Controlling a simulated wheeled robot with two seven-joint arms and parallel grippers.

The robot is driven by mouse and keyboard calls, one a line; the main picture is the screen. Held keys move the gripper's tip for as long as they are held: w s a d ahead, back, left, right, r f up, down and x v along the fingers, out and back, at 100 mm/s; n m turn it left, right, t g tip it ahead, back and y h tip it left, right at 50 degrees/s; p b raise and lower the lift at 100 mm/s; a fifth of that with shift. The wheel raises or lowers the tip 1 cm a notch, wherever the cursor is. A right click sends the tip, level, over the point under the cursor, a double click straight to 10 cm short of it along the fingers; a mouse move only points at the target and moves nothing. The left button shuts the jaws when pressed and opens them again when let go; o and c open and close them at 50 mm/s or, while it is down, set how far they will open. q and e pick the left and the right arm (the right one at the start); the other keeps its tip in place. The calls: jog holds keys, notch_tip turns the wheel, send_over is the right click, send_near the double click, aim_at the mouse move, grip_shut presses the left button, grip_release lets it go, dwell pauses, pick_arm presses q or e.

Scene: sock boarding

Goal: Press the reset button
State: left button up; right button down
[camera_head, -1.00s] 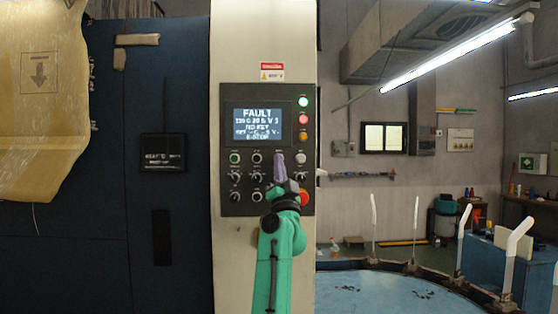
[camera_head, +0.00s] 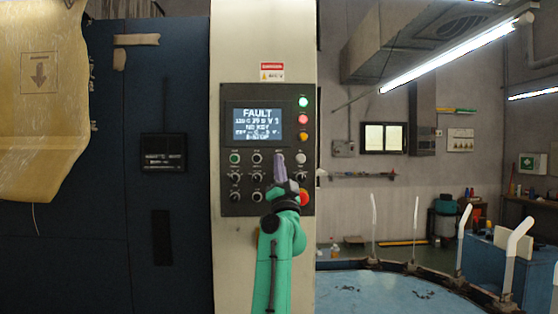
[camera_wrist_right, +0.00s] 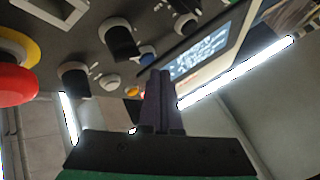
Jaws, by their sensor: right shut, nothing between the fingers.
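The control panel (camera_head: 227,190) stands upright on a pale column, its screen (camera_head: 253,123) showing FAULT. My right gripper (camera_head: 279,157) is shut and empty, its purple-grey fingers pointing at the panel below the screen. The fingers hide the spot between the green button's row and the white button (camera_head: 301,158) in the head view. In the right wrist view the fingertips (camera_wrist_right: 160,74) are close beside a blue button (camera_wrist_right: 147,56). I cannot read its label or tell whether the fingers touch it. My left gripper is not in view.
A red emergency-stop button (camera_head: 304,196) sits low on the panel, right of my gripper; it shows large in the right wrist view (camera_wrist_right: 15,85). Several rotary knobs (camera_head: 235,178) surround the area. A round blue table (camera_head: 375,290) with white posts stands at right.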

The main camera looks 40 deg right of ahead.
jog(key=shift+w, duration=0.1)
dwell(0.7)
jog(key=shift+w+d, duration=0.25)
jog(key=shift+w+d+r, duration=0.1)
jog(key=shift+w+d, duration=0.15)
jog(key=shift+w, duration=0.05)
dwell(0.8)
jog(key=shift+a, duration=0.1)
jog(key=shift+s+a, duration=0.4)
jog(key=shift+s, duration=0.25)
jog(key=s+a, duration=0.1)
jog(key=s, duration=0.1)
jog(key=s+a, duration=0.2)
dwell(0.5)
dwell(0.5)
